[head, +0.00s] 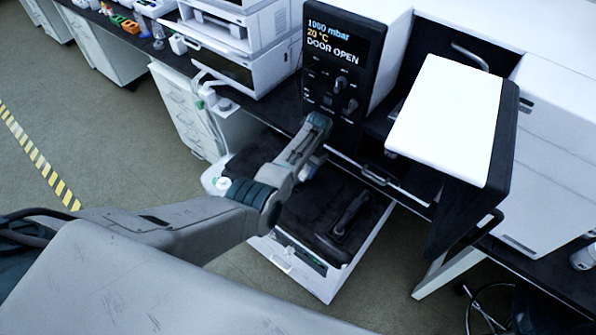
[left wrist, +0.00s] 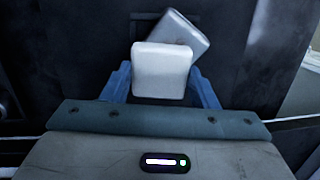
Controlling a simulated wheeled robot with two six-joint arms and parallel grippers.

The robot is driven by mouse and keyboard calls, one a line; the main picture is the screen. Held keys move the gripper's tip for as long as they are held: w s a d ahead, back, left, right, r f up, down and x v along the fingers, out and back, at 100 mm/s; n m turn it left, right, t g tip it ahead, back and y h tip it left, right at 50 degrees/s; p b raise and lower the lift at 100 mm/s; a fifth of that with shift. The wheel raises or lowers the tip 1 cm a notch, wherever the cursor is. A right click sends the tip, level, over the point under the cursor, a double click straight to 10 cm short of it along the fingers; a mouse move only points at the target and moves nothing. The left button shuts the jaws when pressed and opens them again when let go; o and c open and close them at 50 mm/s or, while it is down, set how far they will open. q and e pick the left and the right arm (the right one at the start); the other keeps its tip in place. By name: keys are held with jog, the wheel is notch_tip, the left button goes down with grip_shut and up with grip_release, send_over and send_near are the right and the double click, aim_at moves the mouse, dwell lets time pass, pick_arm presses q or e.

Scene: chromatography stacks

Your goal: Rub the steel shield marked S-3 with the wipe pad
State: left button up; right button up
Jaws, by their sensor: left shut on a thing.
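My left gripper (left wrist: 161,84) shows in the left wrist view with blue fingers, shut on a white, rounded block that looks like the wipe pad (left wrist: 162,70). A second grey, plate-like piece (left wrist: 184,32) shows tilted just beyond the pad; I cannot tell what it is or whether they touch. In the head view my left arm reaches to the front of the instrument stack, and its wrist hides most of the gripper and pad. I cannot make out a steel shield or the mark S-3 in either view. My right gripper is not in view.
An instrument panel (head: 334,50) reads 1000 mbar, 20 °C, DOOR OPEN. Its thick white door (head: 447,115) stands open at right. A low white-edged unit with a dark top (head: 325,283) lies below my arm. White stacked modules (head: 255,65) stand left of the panel. Open floor lies at left.

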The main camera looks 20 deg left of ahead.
aim_at(309, 169)
pick_arm(q)
jog(key=shift+w+d, duration=0.15)
jog(key=shift+d, duration=0.1)
jog(key=shift+r+p, duration=0.5)
jog(key=r+p, duration=0.2)
jog(key=r, duration=0.1)
jog(key=r+p, duration=0.2)
jog(key=shift+w+d, duration=0.3)
jog(key=shift+d, duration=0.1)
